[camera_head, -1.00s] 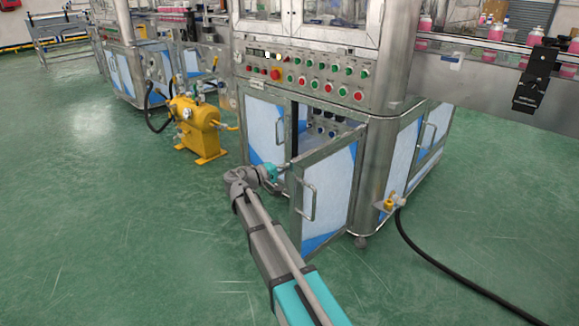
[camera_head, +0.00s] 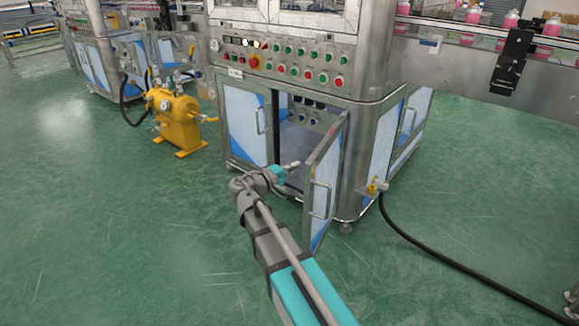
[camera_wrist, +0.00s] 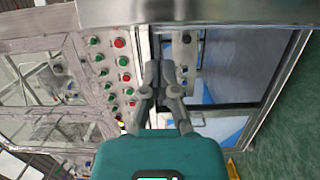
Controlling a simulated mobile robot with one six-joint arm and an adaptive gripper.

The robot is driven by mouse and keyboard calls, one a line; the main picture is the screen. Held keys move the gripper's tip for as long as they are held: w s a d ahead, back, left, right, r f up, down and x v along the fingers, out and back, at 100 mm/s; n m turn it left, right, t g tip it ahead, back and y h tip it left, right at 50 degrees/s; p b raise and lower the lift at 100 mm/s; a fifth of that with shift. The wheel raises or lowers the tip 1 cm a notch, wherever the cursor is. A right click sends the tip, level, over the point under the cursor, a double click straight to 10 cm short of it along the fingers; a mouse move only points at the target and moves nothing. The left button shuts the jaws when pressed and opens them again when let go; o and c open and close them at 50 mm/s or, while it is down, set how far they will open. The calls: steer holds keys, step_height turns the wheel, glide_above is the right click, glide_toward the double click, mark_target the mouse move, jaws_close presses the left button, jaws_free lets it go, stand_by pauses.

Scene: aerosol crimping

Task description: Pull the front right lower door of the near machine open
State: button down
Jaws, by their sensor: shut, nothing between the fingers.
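The front right lower door (camera_head: 322,185) of the near machine (camera_head: 290,72) stands well open in the head view, swung out from its right side. Its bar handle (camera_head: 320,199) is on the outer face. My gripper (camera_head: 293,165) is in front of the uncovered opening, left of the door, on its inner side. In the wrist view my gripper (camera_wrist: 161,72) has its fingers close together and empty, with the machine front behind them. I cannot tell whether the fingers touch the door.
The left lower door (camera_head: 247,122) is closed. The control panel (camera_head: 290,62) with several buttons sits above the opening. A yellow unit (camera_head: 176,119) stands on the floor at left. A black hose (camera_head: 430,245) runs across the floor at right.

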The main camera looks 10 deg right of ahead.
steer(key=w+v, duration=0.1)
steer(key=v, duration=1)
steer(key=shift+a, duration=0.65)
